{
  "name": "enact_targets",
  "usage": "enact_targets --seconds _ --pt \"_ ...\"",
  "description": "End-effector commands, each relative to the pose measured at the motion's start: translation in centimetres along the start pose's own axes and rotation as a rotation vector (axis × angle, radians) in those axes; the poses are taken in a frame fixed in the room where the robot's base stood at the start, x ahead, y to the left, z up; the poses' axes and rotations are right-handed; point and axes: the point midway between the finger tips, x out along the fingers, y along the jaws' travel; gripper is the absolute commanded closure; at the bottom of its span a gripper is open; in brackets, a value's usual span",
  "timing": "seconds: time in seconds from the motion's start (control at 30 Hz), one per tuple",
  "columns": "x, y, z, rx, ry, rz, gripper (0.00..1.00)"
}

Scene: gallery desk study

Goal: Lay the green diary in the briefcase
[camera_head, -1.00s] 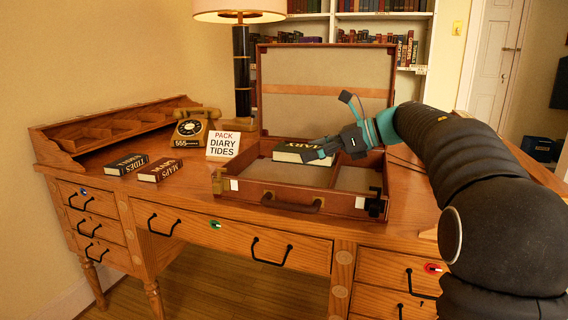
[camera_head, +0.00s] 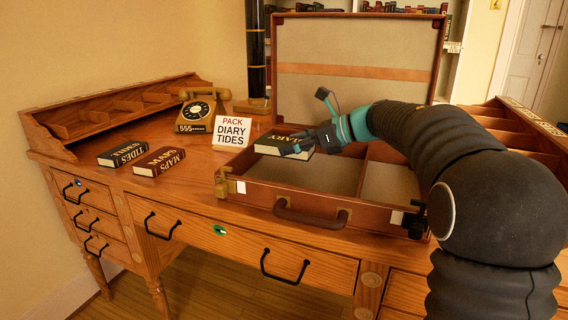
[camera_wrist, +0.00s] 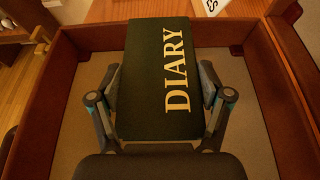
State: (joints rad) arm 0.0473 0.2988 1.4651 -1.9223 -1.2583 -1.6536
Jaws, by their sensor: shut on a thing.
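The green diary (camera_wrist: 158,85), dark with gold DIARY lettering, is between the fingers of my gripper (camera_wrist: 160,105) in the wrist view. The head view shows the diary (camera_head: 270,143) over the left compartment of the open briefcase (camera_head: 262,188). My gripper (camera_head: 312,143) is shut on it from the right. The diary's top faces up and looks about level. Its underside is hidden, so I cannot tell whether it touches the briefcase floor. The briefcase lid stands upright behind, and its walls surround the diary in the wrist view.
A TIDES book (camera_head: 123,154) and a MAPS book (camera_head: 160,161) lie left of the briefcase. A PACK DIARY TIDES sign (camera_head: 232,132) and a telephone (camera_head: 200,112) stand behind them. A divider separates the briefcase's empty right compartment (camera_head: 390,184).

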Motion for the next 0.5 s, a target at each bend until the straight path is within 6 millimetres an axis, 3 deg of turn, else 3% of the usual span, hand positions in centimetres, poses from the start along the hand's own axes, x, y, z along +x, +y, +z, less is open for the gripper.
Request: enact_targets --seconds 0.13,0.33,0.5 --pt "2.3 0.2 -0.3 0.0 0.0 0.001 0.63" --pt "3.2 0.2 -0.8 0.001 -0.001 -0.001 0.62" --pt "4.0 0.2 -2.7 0.004 0.001 0.0 0.62"
